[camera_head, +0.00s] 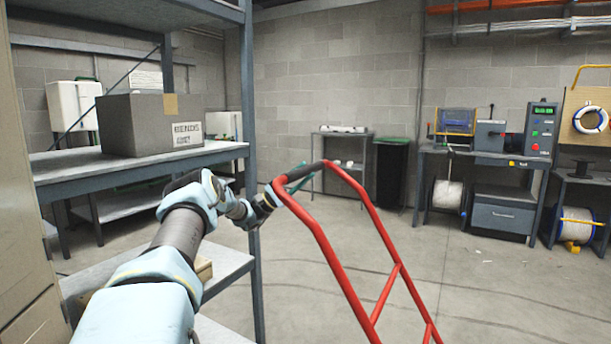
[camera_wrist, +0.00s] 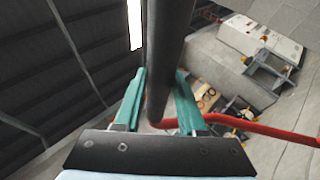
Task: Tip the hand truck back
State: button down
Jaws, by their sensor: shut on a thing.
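The red tubular hand truck (camera_head: 330,252) stands in front of me in the head view. Its frame slants from the top handle at centre down to the lower right; its lower part is out of frame. My gripper (camera_head: 292,174) is at the handle's black grip (camera_head: 303,173). In the wrist view the green fingers of my gripper (camera_wrist: 160,95) are on either side of the black grip (camera_wrist: 165,50), shut on it. A red tube of the hand truck (camera_wrist: 260,128) runs off to the right there.
A metal shelf (camera_head: 140,165) with a grey box (camera_head: 150,125) stands close on the left, beside my arm. A workbench (camera_head: 480,157), a dark bin (camera_head: 390,172) and a small table (camera_head: 341,136) stand at the back. The concrete floor (camera_head: 490,285) to the right is largely clear.

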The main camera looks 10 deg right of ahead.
jog(key=shift+w+a+f+t, duration=0.2)
jog(key=shift+w+a+t, duration=0.05)
jog(key=shift+a+t, duration=0.25)
jog(key=c, duration=0.8)
grip_release()
jog(key=shift+w, duration=0.1)
jog(key=shift+o, duration=1.4)
jog(key=shift+d, duration=0.1)
jog(key=b+v, duration=0.1)
jog(key=v, duration=0.6)
jog(key=shift+f+b, duration=0.15)
jog(key=shift+b, duration=0.25)
